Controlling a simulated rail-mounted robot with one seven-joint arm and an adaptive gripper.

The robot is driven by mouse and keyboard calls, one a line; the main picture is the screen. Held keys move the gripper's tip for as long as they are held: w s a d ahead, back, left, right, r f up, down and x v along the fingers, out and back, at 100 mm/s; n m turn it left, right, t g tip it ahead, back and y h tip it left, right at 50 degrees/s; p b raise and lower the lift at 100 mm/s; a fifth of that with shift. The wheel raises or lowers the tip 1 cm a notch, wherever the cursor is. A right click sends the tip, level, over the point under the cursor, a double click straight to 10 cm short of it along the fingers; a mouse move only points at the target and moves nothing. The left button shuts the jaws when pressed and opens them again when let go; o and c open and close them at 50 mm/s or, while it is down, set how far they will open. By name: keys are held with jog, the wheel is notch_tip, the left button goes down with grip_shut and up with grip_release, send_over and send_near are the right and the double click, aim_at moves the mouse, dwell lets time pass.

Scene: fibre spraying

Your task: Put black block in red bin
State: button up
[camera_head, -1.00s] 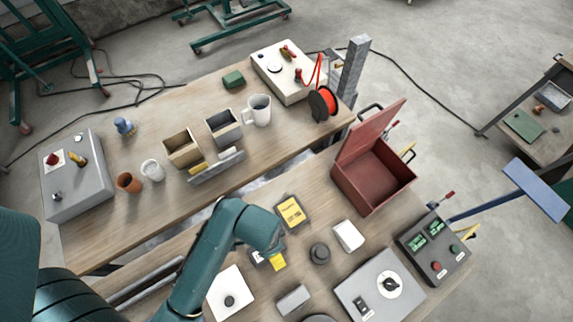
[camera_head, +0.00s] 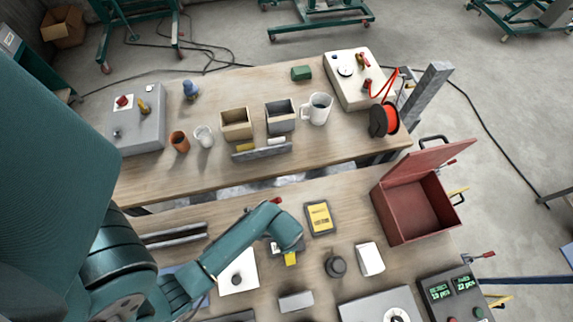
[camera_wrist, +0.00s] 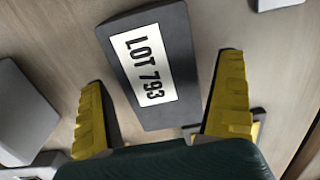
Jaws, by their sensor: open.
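A dark grey-black block with a white "LOT 793" label (camera_wrist: 150,65) lies flat on the wooden table in the wrist view. My gripper (camera_wrist: 165,100) is open, with its yellow fingers apart on either side of the block's near end; I cannot tell its height above the block. In the head view my gripper (camera_head: 290,257) points down over the near table, and the arm mostly hides what lies beneath it. The red bin (camera_head: 390,218) is a dark red box at the right end of that table, with its lid raised and no contents visible.
A dark block with a yellow label (camera_head: 320,217), a black round knob (camera_head: 336,266), a white block (camera_head: 370,258) and a grey block (camera_head: 296,301) lie near my gripper. A control box (camera_head: 450,295) stands below the bin. The far table holds mugs and small boxes.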

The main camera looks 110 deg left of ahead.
jog(key=shift+f, duration=0.35)
jog(key=shift+r, duration=0.1)
jog(key=c, duration=1.3)
